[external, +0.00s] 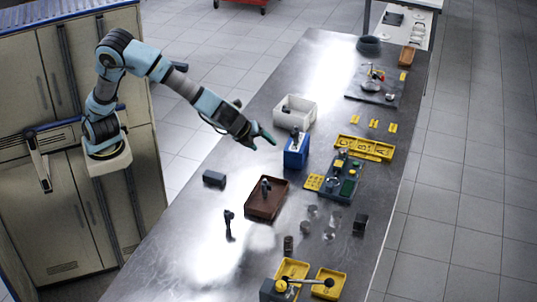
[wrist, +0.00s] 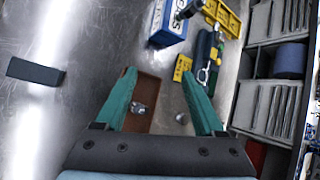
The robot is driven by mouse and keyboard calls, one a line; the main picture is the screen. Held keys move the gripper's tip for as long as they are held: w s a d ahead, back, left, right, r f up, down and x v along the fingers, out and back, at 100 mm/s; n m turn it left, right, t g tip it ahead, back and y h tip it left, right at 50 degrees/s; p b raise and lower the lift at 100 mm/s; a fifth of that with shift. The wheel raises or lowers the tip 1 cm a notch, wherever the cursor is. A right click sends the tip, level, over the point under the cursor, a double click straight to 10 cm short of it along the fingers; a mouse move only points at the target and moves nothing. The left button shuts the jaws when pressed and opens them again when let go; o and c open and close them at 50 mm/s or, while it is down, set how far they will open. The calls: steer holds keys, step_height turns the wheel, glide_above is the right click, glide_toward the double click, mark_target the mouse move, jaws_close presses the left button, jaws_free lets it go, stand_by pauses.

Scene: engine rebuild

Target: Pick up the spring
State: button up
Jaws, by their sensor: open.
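My gripper (external: 262,139) is open and empty, above the table near the blue box. In the wrist view its teal fingers (wrist: 158,73) are spread apart, with the brown tray showing between them. I cannot make out a spring for certain. A small dark, ridged cylinder (external: 288,245) stands on the table in front of the tray and may be the spring; I do not pick it out in the wrist view. The brown tray (external: 254,211) holds a metal part (external: 266,186), which also shows in the wrist view (wrist: 139,108).
The blue box (external: 297,158) and white bin (external: 304,112) stand near my gripper. A dark block (external: 214,178) and an upright dark part (external: 229,226) are left of the tray. Yellow trays (external: 328,283) lie at the front. The steel table (external: 185,255) is bare at front left.

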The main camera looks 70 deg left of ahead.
steer(key=s+d+r+m+t+h, duration=0.15)
steer(key=s+d+m, duration=0.3)
steer(key=d, duration=0.55)
steer(key=s+d+r+m+t+h, duration=0.1)
steer(key=s+d+m+t+h, duration=0.15)
steer(key=d+m, duration=0.45)
steer(key=s+d+r+m+t+h, duration=0.1)
steer(key=s+d+m+t, duration=0.3)
steer(key=d, duration=0.8)
steer(key=n+g, duration=0.1)
steer(key=g, duration=0.1)
glide_toward(297, 248)
steer(key=r, duration=0.1)
steer(key=s+r, duration=0.1)
steer(key=r, duration=0.1)
steer(key=shift+d+r+b, duration=0.15)
steer(key=shift+b, duration=0.25)
steer(key=shift+w+f, duration=0.2)
steer(key=shift+f, duration=0.15)
steer(key=p+x, duration=0.1)
steer(key=x, duration=0.4)
steer(key=shift+w+f+p, duration=0.1)
steer(key=shift+p, duration=0.2)
steer(key=p+x, duration=0.1)
steer(key=x, duration=0.2)
steer(key=p+x, duration=0.1)
steer(key=shift+w+a+p, duration=0.2)
steer(key=shift+w+p, duration=0.15)
steer(key=shift+w, duration=0.05)
steer(key=shift+w+f, duration=0.25)
